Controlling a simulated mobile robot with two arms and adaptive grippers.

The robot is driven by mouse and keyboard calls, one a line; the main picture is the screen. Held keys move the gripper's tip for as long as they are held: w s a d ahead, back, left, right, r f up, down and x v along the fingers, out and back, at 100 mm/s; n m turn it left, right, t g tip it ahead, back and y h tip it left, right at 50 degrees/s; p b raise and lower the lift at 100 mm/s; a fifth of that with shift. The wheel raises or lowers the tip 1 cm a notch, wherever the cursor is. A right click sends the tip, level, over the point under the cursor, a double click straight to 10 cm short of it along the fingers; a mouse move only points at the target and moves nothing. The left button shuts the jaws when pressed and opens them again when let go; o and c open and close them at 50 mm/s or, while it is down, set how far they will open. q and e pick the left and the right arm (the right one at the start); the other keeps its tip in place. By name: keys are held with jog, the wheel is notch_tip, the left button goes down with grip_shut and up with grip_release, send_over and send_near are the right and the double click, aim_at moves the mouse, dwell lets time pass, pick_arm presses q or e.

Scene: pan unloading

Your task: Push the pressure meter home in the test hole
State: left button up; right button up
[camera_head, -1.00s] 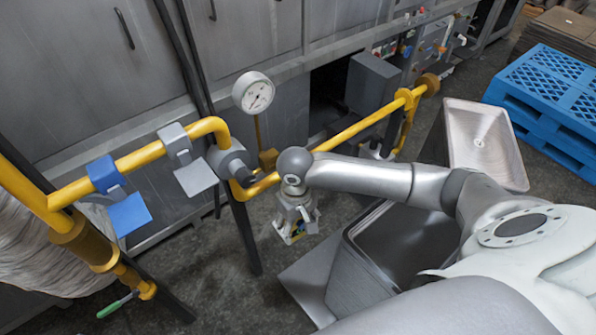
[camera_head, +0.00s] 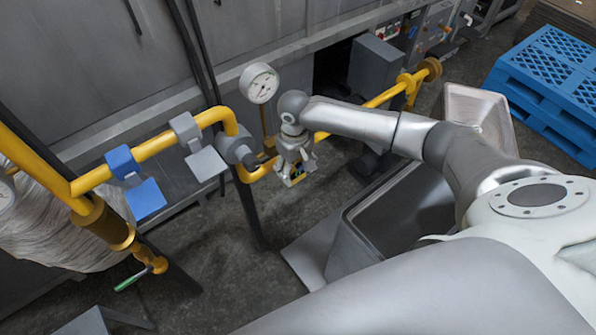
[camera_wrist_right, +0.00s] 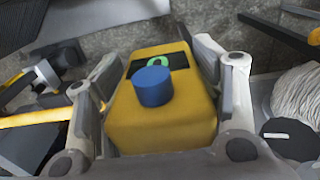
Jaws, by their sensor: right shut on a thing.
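My right gripper (camera_head: 293,174) hangs beside the yellow pipe (camera_head: 383,96), just right of the grey valve body (camera_head: 237,149). Its fingers are shut on the pressure meter, a yellow box with a blue knob and a dark display with a green mark. In the right wrist view the meter (camera_wrist_right: 160,122) sits between the two fingers of the gripper (camera_wrist_right: 158,80). In the head view only small yellow parts of it show. I cannot make out the test hole, or whether the meter touches the pipe. My left gripper is not in view.
A round white dial gauge (camera_head: 259,82) stands on the pipe close behind my right gripper. Blue (camera_head: 145,198) and grey (camera_head: 205,163) lever plates hang on the pipe to the left. An open grey bin (camera_head: 400,215) stands below my arm; a blue pallet (camera_head: 550,85) is far right.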

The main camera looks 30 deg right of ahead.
jog(key=shift+w+a+b, duration=0.2)
jog(key=shift+w+b, duration=0.5)
jog(key=shift+w, duration=0.7)
jog(key=shift+r+p, duration=0.15)
jog(key=shift+p, duration=0.45)
jog(key=shift+w+a+b, duration=0.15)
jog(key=shift+w+b, duration=0.1)
jog(key=shift+w, duration=0.6)
jog(key=shift+w+a+b, duration=0.1)
jog(key=shift+w+b, duration=0.15)
jog(key=shift+w, duration=0.55)
dwell(0.8)
jog(key=o, duration=1.1)
